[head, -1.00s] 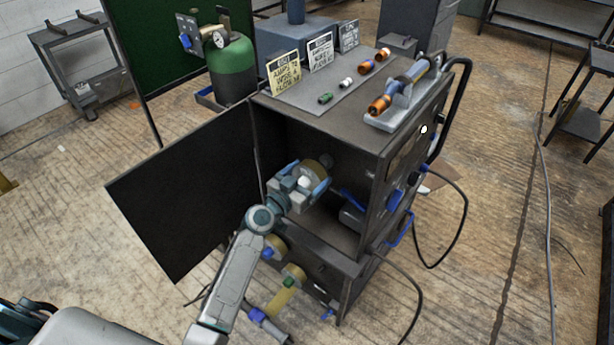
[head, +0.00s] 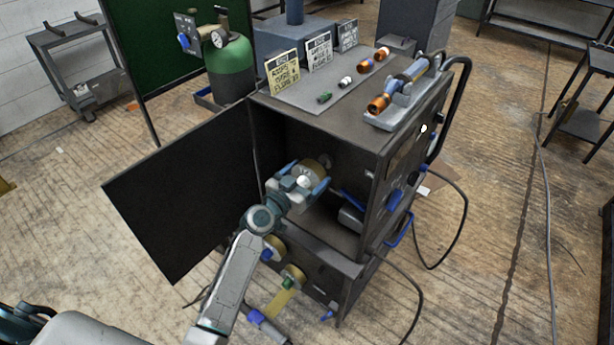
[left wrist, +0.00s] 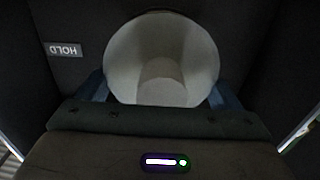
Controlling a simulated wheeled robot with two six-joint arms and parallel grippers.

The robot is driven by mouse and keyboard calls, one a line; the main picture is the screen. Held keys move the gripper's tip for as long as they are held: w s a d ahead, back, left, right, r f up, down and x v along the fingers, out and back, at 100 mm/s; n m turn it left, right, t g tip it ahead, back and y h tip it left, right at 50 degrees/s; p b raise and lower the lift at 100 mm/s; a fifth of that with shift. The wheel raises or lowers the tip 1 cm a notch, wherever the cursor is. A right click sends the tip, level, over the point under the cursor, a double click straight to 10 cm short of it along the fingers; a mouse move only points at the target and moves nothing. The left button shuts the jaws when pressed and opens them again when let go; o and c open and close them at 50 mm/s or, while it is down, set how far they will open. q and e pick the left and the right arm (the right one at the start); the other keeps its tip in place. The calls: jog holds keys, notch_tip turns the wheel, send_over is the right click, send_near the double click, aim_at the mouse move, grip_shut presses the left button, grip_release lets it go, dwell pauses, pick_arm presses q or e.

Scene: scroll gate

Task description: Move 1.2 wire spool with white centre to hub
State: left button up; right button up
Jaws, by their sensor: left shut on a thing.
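The wire spool with the white centre (head: 317,166) is between the blue fingers of my left gripper (head: 304,183), at the open front of the dark cabinet. Its tan rim shows behind the fingers. In the left wrist view the spool's pale round face (left wrist: 160,45) fills the space between the fingers, and my left gripper (left wrist: 160,90) is shut on it. The hub is hard to make out; a small grey round part (head: 327,160) shows just behind the spool. I cannot tell whether they touch. My right gripper is not in view.
The cabinet door (head: 185,200) stands open to the left. Two more spools, one with a blue centre (head: 273,248) and one with a green centre (head: 292,277), sit on the cabinet's lower front. A HOLD label (left wrist: 65,50) shows inside.

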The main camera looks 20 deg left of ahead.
pick_arm(q)
jog(key=shift+b+x, duration=0.4)
jog(key=shift+x, duration=0.5)
dwell(0.4)
jog(key=shift+r+b, duration=0.2)
jog(key=shift+b, duration=0.1)
jog(key=shift+w, duration=0.2)
dwell(0.6)
jog(key=shift+w+d, duration=0.15)
jog(key=shift+w, duration=0.15)
jog(key=shift+w+d+b, duration=0.1)
jog(key=shift+w+b, duration=0.15)
jog(key=shift+b, duration=0.15)
jog(key=shift+w+d+b, duration=0.1)
jog(key=shift+w+b, duration=0.15)
jog(key=shift+b, duration=0.55)
dwell(1.0)
jog(key=shift+w, duration=0.2)
dwell(0.7)
